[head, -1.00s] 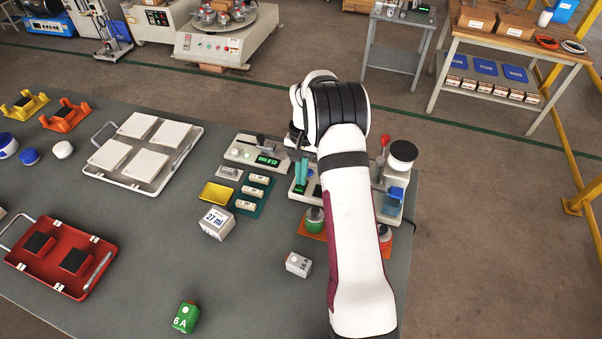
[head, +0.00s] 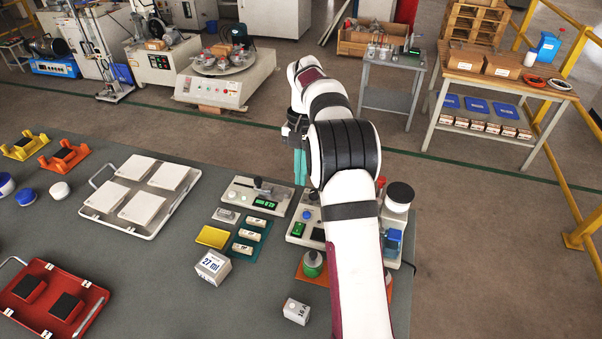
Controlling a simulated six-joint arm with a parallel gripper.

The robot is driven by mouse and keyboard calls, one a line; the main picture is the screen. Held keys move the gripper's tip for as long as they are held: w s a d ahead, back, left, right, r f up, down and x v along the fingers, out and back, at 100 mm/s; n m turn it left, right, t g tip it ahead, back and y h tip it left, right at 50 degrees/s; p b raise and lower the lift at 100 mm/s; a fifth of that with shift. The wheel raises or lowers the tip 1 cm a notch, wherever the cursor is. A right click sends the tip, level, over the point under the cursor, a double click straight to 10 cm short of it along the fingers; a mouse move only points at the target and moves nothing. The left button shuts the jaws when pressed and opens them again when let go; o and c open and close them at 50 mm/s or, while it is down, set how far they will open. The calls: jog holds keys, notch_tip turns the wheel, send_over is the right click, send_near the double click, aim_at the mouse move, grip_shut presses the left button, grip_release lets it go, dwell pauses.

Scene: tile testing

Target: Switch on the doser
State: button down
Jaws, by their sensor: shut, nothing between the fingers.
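My gripper (head: 300,168) has teal fingers, pointing down and shut with nothing between them. It hangs above the far edge of the grey table, behind a light bench unit (head: 305,217). That unit has a blue round button and a lit green display, and my arm covers its right side. To the right of my arm stand a white cylinder with a black top (head: 399,196) and a blue vessel (head: 392,242), on a light base partly hidden by my arm. I cannot tell which of these parts is the doser, as no label is legible.
Another light unit (head: 255,196) with a green display stands to the left. Nearby are a yellow tray (head: 212,237), a teal rack (head: 248,236), a 27 ml box (head: 213,267), a 16 A box (head: 296,311) and a green-and-grey bottle (head: 312,263).

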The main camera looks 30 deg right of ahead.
aim_at(297, 231)
jog(key=shift+s+a+r, duration=0.1)
jog(key=shift+s+a, duration=0.35)
jog(key=shift+s, duration=0.1)
jog(key=f, duration=0.4)
jog(key=s+a+f, duration=0.1)
jog(key=f, duration=0.9)
jog(key=shift+s+a, duration=0.2)
jog(key=shift+s+f, duration=0.1)
jog(key=shift+f, duration=0.1)
